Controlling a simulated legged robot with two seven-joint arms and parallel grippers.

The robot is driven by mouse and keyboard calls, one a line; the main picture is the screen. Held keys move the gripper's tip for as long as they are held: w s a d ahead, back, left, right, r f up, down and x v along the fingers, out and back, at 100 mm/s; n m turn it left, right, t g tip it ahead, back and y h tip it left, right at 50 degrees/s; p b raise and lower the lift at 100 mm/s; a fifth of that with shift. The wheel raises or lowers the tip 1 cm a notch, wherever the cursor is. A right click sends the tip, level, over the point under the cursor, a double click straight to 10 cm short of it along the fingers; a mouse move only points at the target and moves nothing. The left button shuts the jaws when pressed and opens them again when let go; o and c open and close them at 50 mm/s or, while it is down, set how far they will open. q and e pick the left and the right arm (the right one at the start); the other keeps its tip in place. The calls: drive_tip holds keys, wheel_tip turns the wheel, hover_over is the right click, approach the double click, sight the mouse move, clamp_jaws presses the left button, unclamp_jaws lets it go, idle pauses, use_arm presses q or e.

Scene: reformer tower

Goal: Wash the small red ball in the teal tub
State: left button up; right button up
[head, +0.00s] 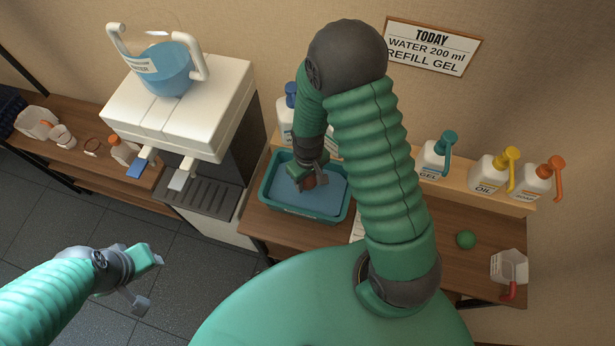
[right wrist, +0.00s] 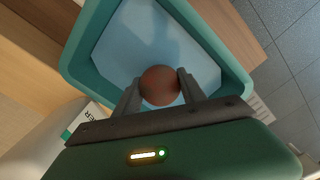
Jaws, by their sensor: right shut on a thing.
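The small red ball (right wrist: 160,86) looks brownish red and sits between the two fingers of my right gripper (right wrist: 158,92), which is shut on it. In the head view the ball (head: 308,183) is partly hidden by the right gripper (head: 309,178). The teal tub (head: 274,206) stands on the wooden bench and holds blue water; its rim also shows in the right wrist view (right wrist: 76,50). The ball is over or in the water inside the tub; I cannot tell how deep. My left gripper (head: 150,281) is open and empty over the floor at the lower left.
Pump bottles of gel (head: 434,160), oil (head: 489,176) and soap (head: 536,183) stand on a shelf behind the bench. A white dispenser (head: 180,110) with a water jug (head: 165,72) stands left of the tub.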

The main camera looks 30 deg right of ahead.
sight(308, 195)
drive_tip(key=shift+f+b, duration=2.3)
drive_tip(key=shift+f, duration=1.4)
idle(2.6)
wheel_tip(308, 195, up, 14)
drive_tip(key=p, duration=1.2)
drive_tip(key=shift+f, duration=0.2)
